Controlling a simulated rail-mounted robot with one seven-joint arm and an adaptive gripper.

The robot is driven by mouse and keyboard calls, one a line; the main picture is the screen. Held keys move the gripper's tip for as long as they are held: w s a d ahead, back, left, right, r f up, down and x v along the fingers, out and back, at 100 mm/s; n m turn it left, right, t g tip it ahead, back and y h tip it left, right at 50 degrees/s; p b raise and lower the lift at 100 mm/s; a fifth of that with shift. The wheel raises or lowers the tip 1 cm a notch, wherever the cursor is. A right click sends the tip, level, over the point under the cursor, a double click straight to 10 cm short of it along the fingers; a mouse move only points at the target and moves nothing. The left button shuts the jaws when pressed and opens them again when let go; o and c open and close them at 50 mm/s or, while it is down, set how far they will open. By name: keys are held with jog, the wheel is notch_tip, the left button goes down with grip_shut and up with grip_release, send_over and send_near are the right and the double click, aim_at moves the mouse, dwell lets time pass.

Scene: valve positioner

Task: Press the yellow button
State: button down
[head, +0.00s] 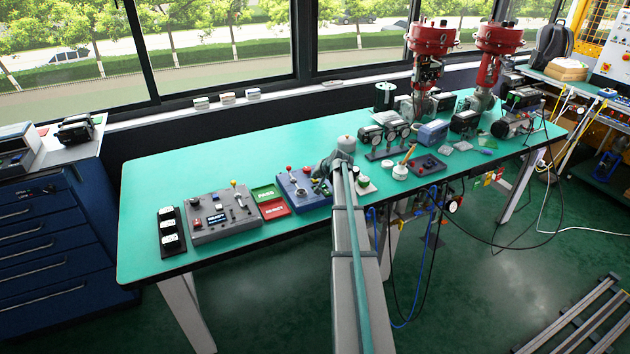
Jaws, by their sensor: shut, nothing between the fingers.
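My arm reaches out over the green table, and my gripper (322,184) is at its far end, above the right part of a blue control box (291,194). The gripper is small and dark in this view; its fingers are shut and empty. It hides part of the box's top, and I cannot tell whether it touches it. A red-topped lever stands on the box. I cannot clearly make out a yellow button there. A grey control box (222,217) to the left has a small display and a lever with a yellow top (233,183).
Green and red trays (269,203) lie between the boxes. A black strip with white blocks (171,231) is at the left. Right of my arm stand a dark panel (428,166), gauges and two red valve actuators (432,40). The table's left rear is clear.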

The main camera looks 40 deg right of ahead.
aim_at(316, 181)
jog(key=shift+r, duration=0.7)
jog(key=shift+r+p, duration=0.95)
jog(key=shift+r, duration=1.55)
